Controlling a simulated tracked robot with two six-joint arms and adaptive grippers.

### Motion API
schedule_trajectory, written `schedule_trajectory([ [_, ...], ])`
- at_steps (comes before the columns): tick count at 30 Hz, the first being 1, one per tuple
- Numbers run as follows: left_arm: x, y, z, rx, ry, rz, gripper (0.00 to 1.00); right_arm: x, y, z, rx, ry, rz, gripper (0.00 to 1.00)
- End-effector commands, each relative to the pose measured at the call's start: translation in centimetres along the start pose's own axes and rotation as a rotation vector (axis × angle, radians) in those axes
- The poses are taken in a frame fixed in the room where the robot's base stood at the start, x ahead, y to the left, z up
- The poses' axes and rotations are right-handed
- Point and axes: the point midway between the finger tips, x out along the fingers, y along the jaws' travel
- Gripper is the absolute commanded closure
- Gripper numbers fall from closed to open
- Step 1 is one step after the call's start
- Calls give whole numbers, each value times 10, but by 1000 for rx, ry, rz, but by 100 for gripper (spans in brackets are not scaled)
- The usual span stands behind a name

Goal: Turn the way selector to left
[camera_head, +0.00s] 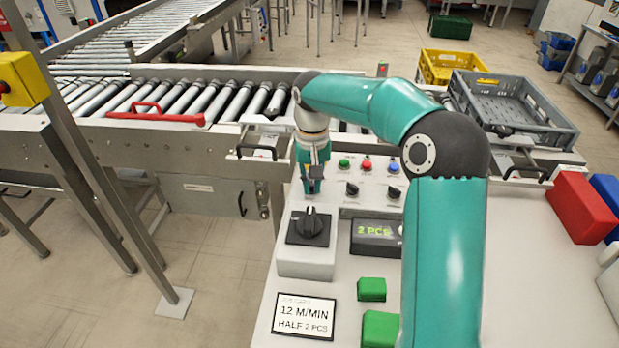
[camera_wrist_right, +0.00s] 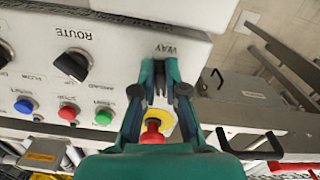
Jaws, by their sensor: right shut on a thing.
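My right gripper (camera_head: 313,187) points down at the left end of the control panel (camera_head: 330,160). In the right wrist view its fingers (camera_wrist_right: 160,76) are closed together just below the printed WAY label (camera_wrist_right: 165,49), shut on the way selector. The fingertips hide the selector's knob, so I cannot tell which way it points. A red mushroom button on a yellow disc (camera_wrist_right: 153,131) shows between the fingers, nearer the palm. My left gripper is not in view.
Beside the gripper are green (camera_head: 344,164), red (camera_head: 366,166) and blue (camera_head: 393,167) buttons and two black knobs (camera_head: 352,188). A large black dial (camera_head: 310,226) stands in front. A grey crate (camera_head: 515,105) and a yellow crate (camera_head: 445,66) are behind; a red block (camera_head: 581,207) lies right.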

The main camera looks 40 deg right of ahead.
Motion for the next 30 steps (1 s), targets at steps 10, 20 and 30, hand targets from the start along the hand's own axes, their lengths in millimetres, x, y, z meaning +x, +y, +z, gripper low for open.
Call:
schedule_trajectory([
  [10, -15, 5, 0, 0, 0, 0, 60, -3, 5, -2, -311, 4, -1, 100],
  [20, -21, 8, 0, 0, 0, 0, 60, -2, 7, -3, -501, 5, 0, 100],
  [30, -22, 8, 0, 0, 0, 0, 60, -1, 8, -3, -557, 4, 0, 100],
])
